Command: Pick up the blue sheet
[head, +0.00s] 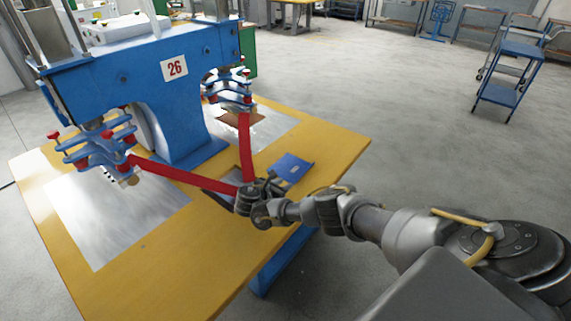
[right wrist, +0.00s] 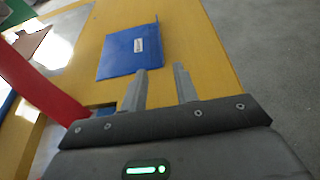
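The blue sheet (head: 293,167) lies on the yellow table near its right edge in the head view. My right gripper (head: 268,183) is just on the near side of the sheet. In the right wrist view its two fingers (right wrist: 161,69) are apart, with only yellow tabletop between them. The left fingertip appears close to the sheet's near corner; I cannot tell whether they touch. My left gripper is not in view.
A blue welding machine (head: 140,80) marked 26 stands on the yellow table (head: 145,250). Red bars (head: 185,178) run from its heads toward my right gripper. Metal plates (head: 115,215) lie on the table. A blue cart (head: 510,75) stands far right on open floor.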

